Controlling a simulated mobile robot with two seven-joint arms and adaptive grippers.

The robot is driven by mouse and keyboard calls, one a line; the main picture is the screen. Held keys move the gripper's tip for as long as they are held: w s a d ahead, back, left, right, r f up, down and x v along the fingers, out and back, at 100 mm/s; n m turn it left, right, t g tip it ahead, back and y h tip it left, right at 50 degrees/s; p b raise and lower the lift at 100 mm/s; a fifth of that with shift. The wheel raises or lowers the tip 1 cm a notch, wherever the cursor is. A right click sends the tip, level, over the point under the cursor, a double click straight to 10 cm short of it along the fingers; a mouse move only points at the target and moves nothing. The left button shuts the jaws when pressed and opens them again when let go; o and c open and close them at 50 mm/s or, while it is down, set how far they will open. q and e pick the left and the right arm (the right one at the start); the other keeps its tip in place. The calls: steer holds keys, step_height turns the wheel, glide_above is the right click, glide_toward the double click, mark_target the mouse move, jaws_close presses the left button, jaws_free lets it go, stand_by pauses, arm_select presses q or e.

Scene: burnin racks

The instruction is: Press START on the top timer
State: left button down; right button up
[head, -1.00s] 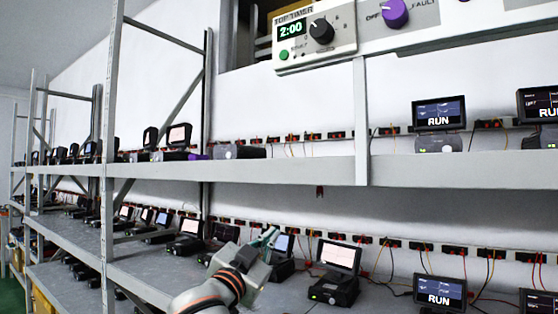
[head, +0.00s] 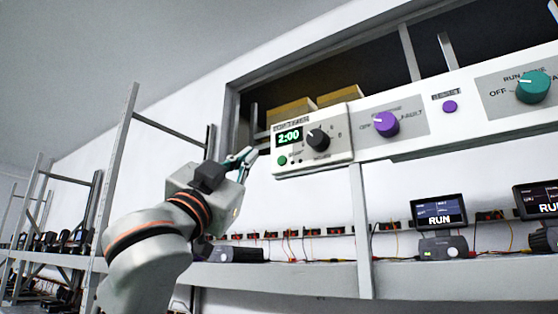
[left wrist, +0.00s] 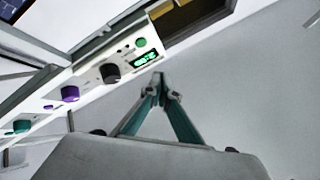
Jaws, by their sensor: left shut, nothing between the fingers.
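The top timer (head: 339,148) is a pale box at the left end of the control strip. Its green display (head: 288,137) reads 2:00, with a black knob (head: 317,139) to the right. A small round green button (head: 282,160) sits below the display; its label is too small to read. My left gripper (head: 246,155) is shut and empty, just left of the timer and apart from the button in the head view. In the left wrist view the gripper (left wrist: 159,78) points up near the timer's display (left wrist: 145,60) and green button (left wrist: 141,42). My right gripper is not in view.
Right of the timer are a purple knob (head: 386,124), a purple button (head: 450,106) and a teal knob (head: 533,87). Below, a shelf (head: 320,278) carries screens reading RUN (head: 439,213). A rack post (head: 119,165) stands left of my arm.

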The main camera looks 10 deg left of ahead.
mark_target(282, 160)
arm_select(q)
steer(key=shift+s+r+h, duration=0.3)
steer(key=shift+s+r, duration=0.7)
steer(key=shift+r, duration=0.25)
steer(key=shift+w, duration=0.15)
steer(key=w+d+p, duration=0.1)
steer(key=w+d, duration=0.2)
steer(key=w, duration=0.5)
steer(key=shift+p, duration=0.35)
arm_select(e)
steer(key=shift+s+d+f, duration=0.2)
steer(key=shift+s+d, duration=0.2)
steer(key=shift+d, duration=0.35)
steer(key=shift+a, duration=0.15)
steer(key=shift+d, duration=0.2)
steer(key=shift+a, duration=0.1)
